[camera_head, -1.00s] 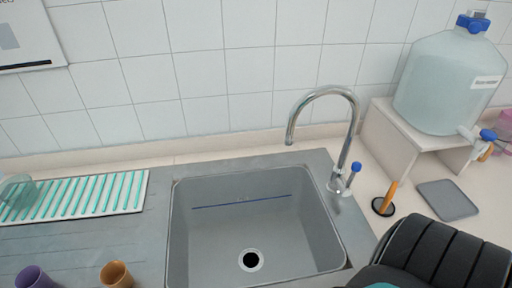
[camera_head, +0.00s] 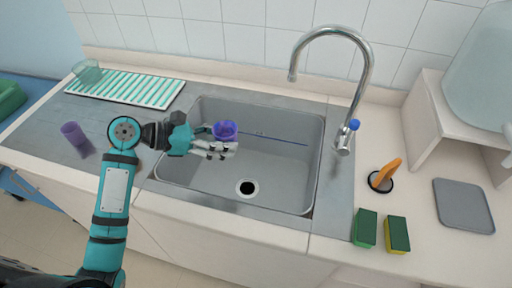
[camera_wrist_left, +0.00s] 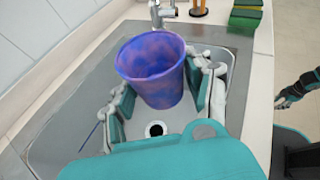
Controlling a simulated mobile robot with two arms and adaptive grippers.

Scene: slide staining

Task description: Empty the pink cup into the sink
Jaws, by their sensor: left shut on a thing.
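My left gripper (camera_head: 222,149) is shut on a cup (camera_head: 225,130), held over the sink (camera_head: 205,175). In the head view the cup looks blue-violet. In the left wrist view the cup (camera_wrist_left: 155,75) is violet-blue with pinkish patches, sits between the finger pads and looks about upright with its mouth up. Its contents cannot be made out. The sink is grey with a dark round drain (camera_head: 246,188); the drain (camera_wrist_left: 156,129) also shows below the cup in the wrist view. What seems to be my right gripper (camera_wrist_left: 290,97) shows at the wrist view's right edge, its jaws unclear.
A tall faucet (camera_head: 343,138) stands at the sink's right. A purple cup (camera_head: 73,133) stands on the counter left of my arm. A striped drying rack (camera_head: 130,90) lies behind it. An orange-handled tool (camera_head: 384,176) and two sponges (camera_head: 365,228) (camera_head: 397,234) are right of the sink.

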